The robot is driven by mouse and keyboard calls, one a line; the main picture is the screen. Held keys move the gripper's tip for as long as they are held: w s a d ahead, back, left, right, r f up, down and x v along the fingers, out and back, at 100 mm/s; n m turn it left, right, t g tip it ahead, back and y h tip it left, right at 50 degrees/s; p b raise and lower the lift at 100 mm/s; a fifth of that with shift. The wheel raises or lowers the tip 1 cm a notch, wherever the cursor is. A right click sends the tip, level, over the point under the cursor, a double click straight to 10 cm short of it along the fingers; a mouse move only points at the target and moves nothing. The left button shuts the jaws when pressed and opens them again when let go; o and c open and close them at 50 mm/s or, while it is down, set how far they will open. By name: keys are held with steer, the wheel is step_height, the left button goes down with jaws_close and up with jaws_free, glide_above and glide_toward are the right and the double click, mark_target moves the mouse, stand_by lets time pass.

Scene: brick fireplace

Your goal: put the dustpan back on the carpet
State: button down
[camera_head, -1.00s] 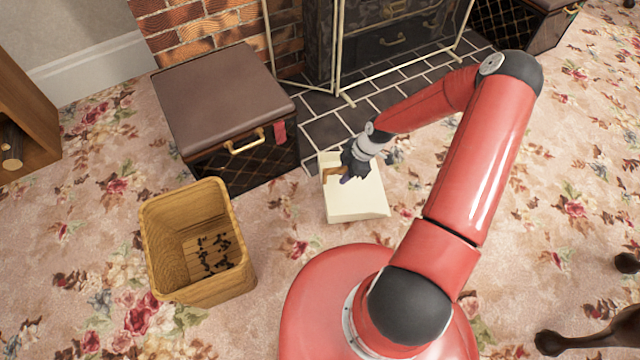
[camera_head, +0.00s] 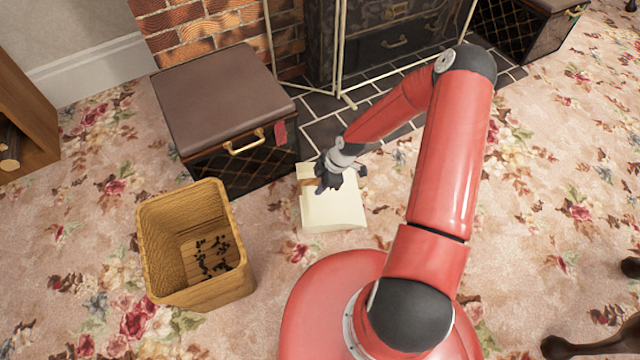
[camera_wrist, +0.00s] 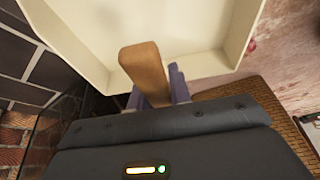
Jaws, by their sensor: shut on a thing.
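The cream dustpan (camera_head: 335,212) is in the middle of the head view, over the carpet between the hearth and my base. Its brown wooden handle (camera_wrist: 145,72) shows between the fingers in the wrist view. My gripper (camera_head: 326,180) is shut on this handle. The dustpan's pan and raised rim (camera_wrist: 195,35) fill the upper part of the wrist view. The floral carpet (camera_head: 90,240) spreads around it. I cannot tell whether the dustpan's underside touches the carpet.
A wooden bin (camera_head: 196,245) with dark bits inside stands at the left. A brown-lidded chest (camera_head: 222,100) stands behind it, close to the dustpan. The dark tiled hearth (camera_head: 385,85) and a metal fire screen (camera_head: 340,50) lie beyond. Carpet right of my arm is open.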

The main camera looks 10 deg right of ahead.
steer(key=shift+f, duration=0.1)
steer(key=c, duration=1.7)
jaws_free()
steer(key=shift+f, duration=0.1)
steer(key=shift+c, duration=0.2)
steer(key=o, duration=0.5)
steer(key=shift+c, duration=0.2)
